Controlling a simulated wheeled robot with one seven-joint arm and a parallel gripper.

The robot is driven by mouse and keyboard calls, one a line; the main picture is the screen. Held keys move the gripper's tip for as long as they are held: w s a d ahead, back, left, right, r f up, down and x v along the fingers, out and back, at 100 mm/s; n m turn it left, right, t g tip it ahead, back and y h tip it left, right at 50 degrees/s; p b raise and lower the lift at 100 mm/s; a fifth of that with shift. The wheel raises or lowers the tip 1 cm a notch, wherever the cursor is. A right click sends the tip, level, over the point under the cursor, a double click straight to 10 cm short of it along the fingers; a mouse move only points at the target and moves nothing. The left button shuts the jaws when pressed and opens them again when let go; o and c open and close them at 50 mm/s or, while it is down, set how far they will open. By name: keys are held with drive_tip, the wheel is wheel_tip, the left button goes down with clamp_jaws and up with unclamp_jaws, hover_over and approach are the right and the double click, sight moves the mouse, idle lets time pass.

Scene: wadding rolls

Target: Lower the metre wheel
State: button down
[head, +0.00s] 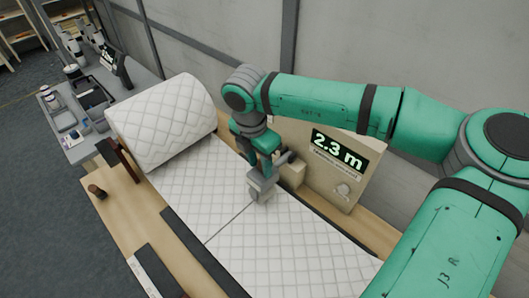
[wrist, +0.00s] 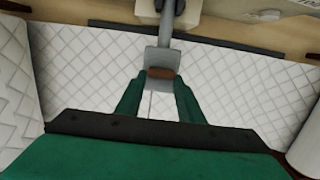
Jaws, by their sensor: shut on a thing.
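The metre wheel (head: 262,190) is a grey block on a short arm hinged at a beige housing (head: 290,172) by the back wall. In the wrist view its grey arm (wrist: 164,55) comes from the top, with a brown grip (wrist: 160,73) at its end. My gripper (head: 263,170) points down from above. In the wrist view its green fingers (wrist: 160,84) are closed on either side of the brown grip. The white quilted wadding (head: 290,240) lies flat beneath the wheel. I cannot tell whether the wheel touches it.
A thick wadding roll (head: 165,120) rests at the left end of the wooden table (head: 125,205). A panel reading 2.3 m (head: 338,150) stands behind the wheel. A small brown knob (head: 96,191) is at the front. A grey side bench (head: 80,150) holds trays and bottles.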

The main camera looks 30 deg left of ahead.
drive_tip(key=shift+s+f, duration=0.8)
drive_tip(key=shift+f, duration=0.25)
drive_tip(key=c, duration=1.2)
unclamp_jaws()
drive_tip(key=shift+w, duration=0.1)
drive_tip(key=shift+r, duration=0.15)
wheel_tip(320, 180, up, 11)
drive_tip(key=s, duration=0.1)
drive_tip(key=shift+a, duration=0.3)
drive_tip(key=shift+s, duration=0.1)
